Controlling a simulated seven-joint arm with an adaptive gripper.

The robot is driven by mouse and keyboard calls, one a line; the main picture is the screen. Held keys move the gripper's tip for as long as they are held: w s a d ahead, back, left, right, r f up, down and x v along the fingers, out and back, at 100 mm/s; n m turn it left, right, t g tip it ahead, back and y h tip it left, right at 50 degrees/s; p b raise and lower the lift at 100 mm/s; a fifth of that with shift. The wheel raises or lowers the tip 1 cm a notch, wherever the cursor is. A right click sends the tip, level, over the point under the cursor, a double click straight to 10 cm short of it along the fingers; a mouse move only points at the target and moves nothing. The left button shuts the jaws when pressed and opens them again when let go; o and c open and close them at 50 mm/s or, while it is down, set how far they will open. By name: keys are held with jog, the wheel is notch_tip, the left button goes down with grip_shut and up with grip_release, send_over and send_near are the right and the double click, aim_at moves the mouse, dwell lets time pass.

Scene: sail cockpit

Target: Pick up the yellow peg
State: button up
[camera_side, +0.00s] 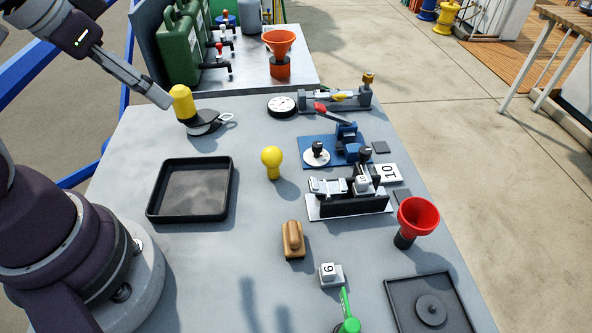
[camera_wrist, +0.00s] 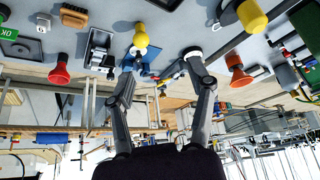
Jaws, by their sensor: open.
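Two yellow things could be the peg. A round-headed yellow peg (camera_side: 271,160) stands upright in the middle of the table; it also shows in the wrist view (camera_wrist: 141,38), just beyond the left fingertip. A yellow capped piece (camera_side: 182,100) stands at the table's back left, by a black and silver fitting; in the wrist view a yellow piece (camera_wrist: 252,14) is at the upper right, outside the fingers. My gripper (camera_side: 166,98) is at upper left in the side view, its tip close beside the capped piece; contact cannot be told. In the wrist view my gripper (camera_wrist: 160,60) is spread and empty.
A black tray (camera_side: 190,190) lies left of the round-headed peg. A blue fixture (camera_side: 345,145), a black-and-silver fixture (camera_side: 347,201) and a red funnel (camera_side: 417,216) stand to its right. A wooden-handled block (camera_side: 293,240) is in front. Bare tabletop surrounds the round-headed peg.

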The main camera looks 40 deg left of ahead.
jog(key=m+g, duration=0.6)
jog(key=m, duration=1.1)
send_over(273, 165)
jog(key=w, duration=0.1)
jog(key=f, duration=1)
jog(key=shift+a, duration=0.25)
jog(key=f, duration=0.7)
jog(key=a+f, duration=0.1)
jog(key=f, duration=0.2)
jog(key=shift+w+f, duration=0.15)
jog(key=shift+f, duration=0.05)
jog(key=c, duration=1)
